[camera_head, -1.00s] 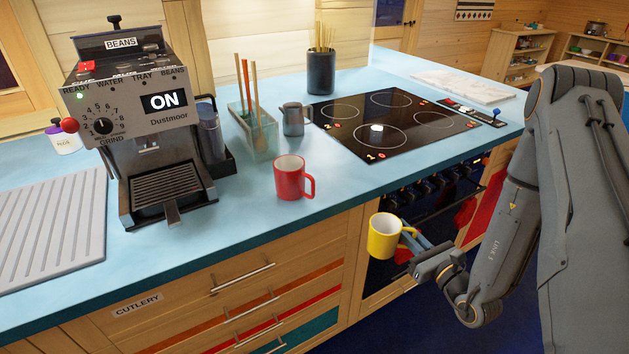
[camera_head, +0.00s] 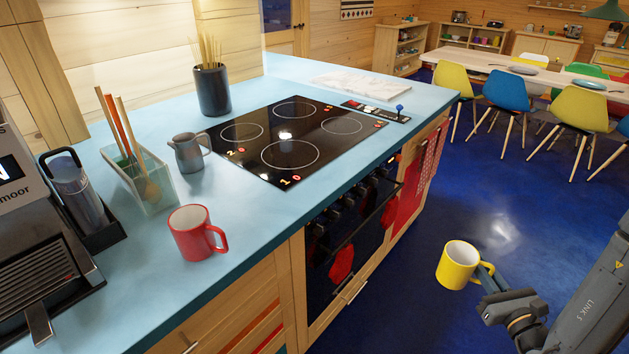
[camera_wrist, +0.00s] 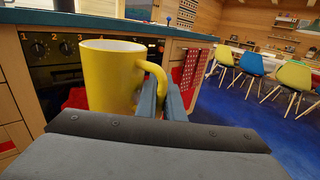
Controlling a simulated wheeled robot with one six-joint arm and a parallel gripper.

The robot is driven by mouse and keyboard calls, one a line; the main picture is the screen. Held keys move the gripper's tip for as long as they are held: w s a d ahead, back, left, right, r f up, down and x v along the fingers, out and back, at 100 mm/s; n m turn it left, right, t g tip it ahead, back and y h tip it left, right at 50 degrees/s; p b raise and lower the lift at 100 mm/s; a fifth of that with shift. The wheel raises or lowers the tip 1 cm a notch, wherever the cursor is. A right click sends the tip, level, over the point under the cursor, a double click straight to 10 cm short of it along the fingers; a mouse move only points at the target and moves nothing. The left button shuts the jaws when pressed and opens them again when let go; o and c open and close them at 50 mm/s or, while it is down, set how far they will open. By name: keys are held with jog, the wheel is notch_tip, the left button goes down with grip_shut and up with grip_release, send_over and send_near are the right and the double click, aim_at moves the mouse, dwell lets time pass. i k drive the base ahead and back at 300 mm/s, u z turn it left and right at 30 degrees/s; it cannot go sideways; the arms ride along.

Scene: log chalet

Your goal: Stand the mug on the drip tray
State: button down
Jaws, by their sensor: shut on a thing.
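A yellow mug (camera_head: 457,264) is held upright by my gripper (camera_head: 486,272), out over the blue floor in front of the oven. In the wrist view the mug (camera_wrist: 110,75) fills the left middle, and my gripper (camera_wrist: 163,98) is shut on its handle. A red mug (camera_head: 192,234) stands upright on the blue counter, apart from my gripper. The coffee machine's drip tray (camera_head: 40,280) is at the left edge of the head view, with its slotted top bare where it shows. The rest of the machine is cut off there.
A grey jug (camera_head: 189,152), a glass box with wooden sticks (camera_head: 150,188) and a dark pot (camera_head: 213,90) stand on the counter (camera_head: 250,225). A black hob (camera_head: 290,140) lies behind. Chairs (camera_head: 507,90) and a table are at the right. The floor between is clear.

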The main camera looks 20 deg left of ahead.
aim_at(33, 281)
jog(key=z, duration=0.55)
jog(key=k, duration=1.55)
jog(key=u, duration=1.2)
